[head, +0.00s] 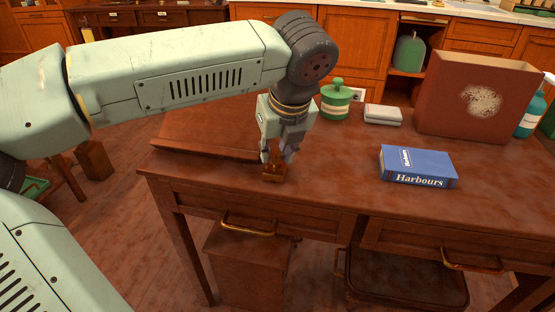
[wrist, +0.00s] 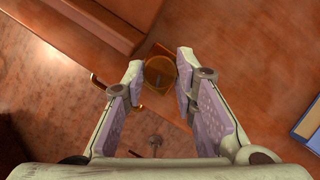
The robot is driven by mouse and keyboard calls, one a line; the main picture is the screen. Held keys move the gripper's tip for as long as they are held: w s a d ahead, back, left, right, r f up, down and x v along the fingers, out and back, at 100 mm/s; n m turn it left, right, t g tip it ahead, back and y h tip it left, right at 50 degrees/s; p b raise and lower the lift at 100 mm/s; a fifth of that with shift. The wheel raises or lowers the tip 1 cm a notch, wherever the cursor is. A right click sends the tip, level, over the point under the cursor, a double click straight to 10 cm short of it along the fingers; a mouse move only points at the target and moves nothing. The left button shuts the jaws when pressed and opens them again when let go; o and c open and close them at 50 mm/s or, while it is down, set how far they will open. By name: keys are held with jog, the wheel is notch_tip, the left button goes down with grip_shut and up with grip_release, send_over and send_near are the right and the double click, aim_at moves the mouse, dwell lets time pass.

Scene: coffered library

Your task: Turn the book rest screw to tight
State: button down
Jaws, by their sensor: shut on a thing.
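The wooden book rest (head: 205,135) lies at the left of the desk, and its edge also shows at the top of the wrist view (wrist: 105,22). At its front right corner is a small brown block with the amber screw knob (head: 270,171). In the wrist view the round knob (wrist: 160,73) sits between the fingertips, with a dark mark on its face. My gripper (head: 276,158) points down and is shut on the knob; it also shows in the wrist view (wrist: 161,70). The fingers partly hide the knob in the head view, and I see no tight marking.
A blue book (head: 418,166) lies right of my gripper. A green lidded jar (head: 336,101), a pale box (head: 383,114) and a large red-brown box (head: 475,97) stand behind. The desk front edge, with brass drawer handles (head: 248,228), is close. Bare desk lies between screw and book.

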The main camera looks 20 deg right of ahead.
jog(key=m+h+b, duration=0.1)
jog(key=m, duration=0.1)
jog(key=m+h+b, duration=0.1)
jog(key=m, duration=0.2)
jog(key=shift+a+m+g, duration=0.2)
jog(key=shift+m+g, duration=0.1)
jog(key=m+h, duration=0.1)
jog(key=m, duration=0.1)
jog(key=m+g, duration=0.1)
jog(key=m, duration=0.2)
jog(key=shift+w+a+m+h+p, duration=0.1)
jog(key=shift+w+m+h+p, duration=0.05)
jog(key=shift+m+h+p, duration=0.2)
jog(key=m+g+p, duration=0.1)
jog(key=m, duration=0.1)
jog(key=m+g+h+p, duration=0.1)
jog(key=m, duration=0.2)
jog(key=shift+w+r+g, duration=0.1)
jog(key=shift+w+g, duration=0.05)
jog(key=shift+g, duration=0.15)
jog(key=m+g+p, duration=0.1)
jog(key=m, duration=0.1)
jog(key=m+g+p, duration=0.1)
jog(key=m, duration=0.2)
jog(key=shift+w+m+y, duration=0.2)
jog(key=shift+m+y, duration=0.05)
jog(key=shift+m, duration=0.1)
jog(key=c, duration=1.3)
grip_release()
